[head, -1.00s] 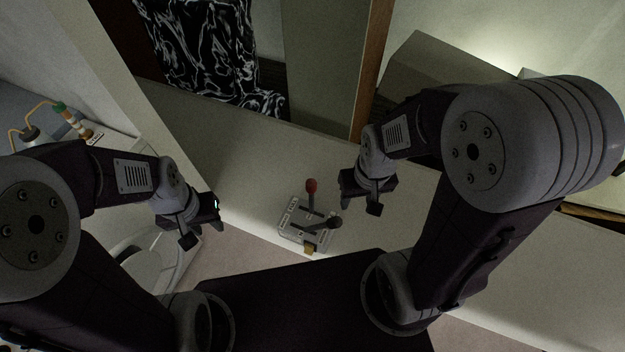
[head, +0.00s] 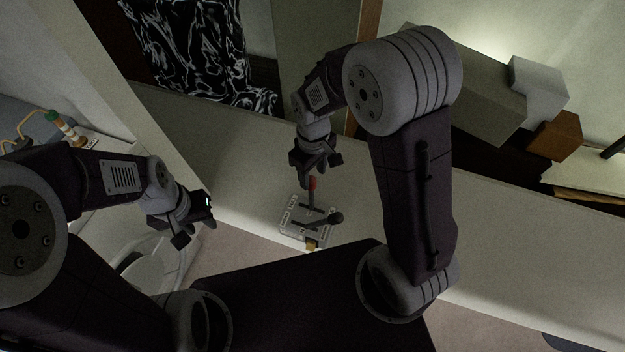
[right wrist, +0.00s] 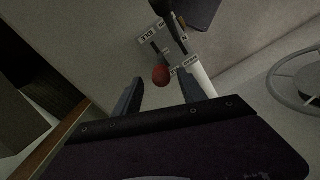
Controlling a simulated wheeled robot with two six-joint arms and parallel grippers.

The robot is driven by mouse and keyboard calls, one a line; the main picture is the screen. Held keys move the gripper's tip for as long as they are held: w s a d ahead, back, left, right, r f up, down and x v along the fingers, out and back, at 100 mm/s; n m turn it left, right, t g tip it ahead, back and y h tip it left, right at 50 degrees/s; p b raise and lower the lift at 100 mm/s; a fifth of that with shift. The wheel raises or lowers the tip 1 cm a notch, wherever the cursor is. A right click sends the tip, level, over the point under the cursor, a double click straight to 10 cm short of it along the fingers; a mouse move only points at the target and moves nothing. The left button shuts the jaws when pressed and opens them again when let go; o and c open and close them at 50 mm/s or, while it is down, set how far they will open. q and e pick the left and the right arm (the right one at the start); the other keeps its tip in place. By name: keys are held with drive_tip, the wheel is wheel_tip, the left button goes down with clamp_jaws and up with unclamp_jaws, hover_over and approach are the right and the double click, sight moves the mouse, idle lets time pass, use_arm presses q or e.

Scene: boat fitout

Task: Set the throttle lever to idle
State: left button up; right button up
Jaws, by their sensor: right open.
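The control box (head: 292,222) is a light panel with labels, slots and two levers, on the pale counter. One lever has a red knob (head: 313,184); the other has a black knob (head: 336,217). My right gripper (head: 318,171) is open, just above the red knob. In the right wrist view, the red knob (right wrist: 161,76) appears between the two spread fingers, near their tips, with no clear contact. The box's label plate (right wrist: 150,38) seems to read IDLE near the slot. My left gripper (head: 196,228) is open and empty, left of the box.
The pale counter (head: 400,180) is clear right of the box. Grey boxes (head: 480,95) and a brown box (head: 555,135) stand at the upper right. A black-and-white patterned cloth (head: 200,50) hangs behind. A wooden post (head: 368,30) rises at the back.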

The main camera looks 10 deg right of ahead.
sight(311, 178)
drive_tip(key=f, duration=0.4)
drive_tip(key=shift+w+a, duration=0.35)
drive_tip(key=shift+w, duration=0.05)
drive_tip(key=shift+f, duration=0.2)
drive_tip(key=shift+s+d, duration=0.2)
drive_tip(key=shift+s, duration=0.05)
drive_tip(key=shift+w, duration=0.15)
clamp_jaws()
drive_tip(key=shift+a, duration=0.1)
